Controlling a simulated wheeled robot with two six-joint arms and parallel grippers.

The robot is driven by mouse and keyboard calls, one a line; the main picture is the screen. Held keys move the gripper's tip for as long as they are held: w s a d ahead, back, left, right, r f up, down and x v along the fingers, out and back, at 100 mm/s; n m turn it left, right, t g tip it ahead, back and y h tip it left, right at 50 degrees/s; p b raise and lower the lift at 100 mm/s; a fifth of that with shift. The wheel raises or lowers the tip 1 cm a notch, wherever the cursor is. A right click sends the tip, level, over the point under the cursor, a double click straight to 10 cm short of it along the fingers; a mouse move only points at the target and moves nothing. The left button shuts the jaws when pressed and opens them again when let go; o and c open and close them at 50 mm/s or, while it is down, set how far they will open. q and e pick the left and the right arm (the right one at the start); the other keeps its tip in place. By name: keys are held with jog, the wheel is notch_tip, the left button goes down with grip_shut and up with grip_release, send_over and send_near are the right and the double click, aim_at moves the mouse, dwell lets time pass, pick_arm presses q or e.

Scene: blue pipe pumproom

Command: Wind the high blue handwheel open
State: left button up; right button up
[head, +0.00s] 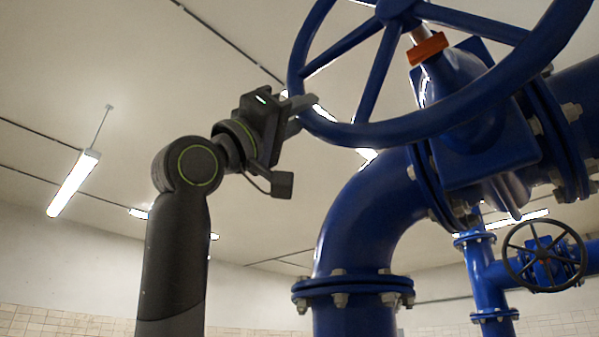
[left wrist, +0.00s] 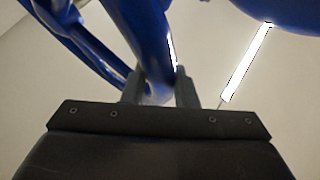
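The high blue handwheel (head: 421,126) is large and fills the upper right of the head view, its hub and spokes cut by the top edge. My left gripper (head: 307,113) is at the lower left of its rim. In the left wrist view the blue rim (left wrist: 150,50) passes between the two fingers of my left gripper (left wrist: 158,88). They sit close on both sides and look shut on it; the contact itself is partly hidden. An orange-brown block (head: 428,48) sits on the stem below the hub. My right gripper is not in view.
A thick blue pipe elbow (head: 362,215) with bolted flanges stands beneath the wheel, right of my left arm. A smaller dark handwheel (head: 545,257) is at the lower right. Ceiling lamps (head: 73,184) hang behind. Open room lies left of my arm.

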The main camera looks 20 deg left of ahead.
aim_at(348, 141)
pick_arm(q)
grip_shut()
jog(key=shift+d+f+b, duration=0.15)
jog(key=shift+f+b, duration=0.25)
jog(key=shift+b, duration=0.15)
jog(key=d+f+n+t+y+b, duration=0.1)
jog(key=f+n+t+y+b, duration=0.1)
jog(key=n+b, duration=0.1)
jog(key=s+d+f+n+t+y+b, duration=0.1)
jog(key=d+f+n+t+y+b, duration=0.1)
jog(key=n+y+b, duration=0.1)
jog(key=d+f+n+t+y+b, duration=0.1)
jog(key=f+n+t+y+b, duration=0.1)
jog(key=n+y+b, duration=0.1)
jog(key=shift+s+d+n+b, duration=0.25)
jog(key=shift+s+n+b, duration=0.1)
jog(key=shift+n+b, duration=0.35)
jog(key=shift+s+d+f+n+t+y+b, duration=0.15)
jog(key=shift+d+f+n+t+y+b, duration=0.2)
jog(key=shift+n+y, duration=0.45)
jog(key=shift+s+d+f+n+t+y+b, duration=0.1)
jog(key=shift+s+d+f+n+y+b, duration=0.05)
jog(key=shift+d+n+y+b, duration=0.6)
jog(key=shift+s+d+f+n+t+y+b, duration=0.15)
jog(key=shift+f+n+y, duration=0.1)
jog(key=shift+n+y, duration=0.55)
jog(key=shift+w+f+n+y, duration=0.15)
jog(key=shift+n+y, duration=0.1)
jog(key=shift+y, duration=0.4)
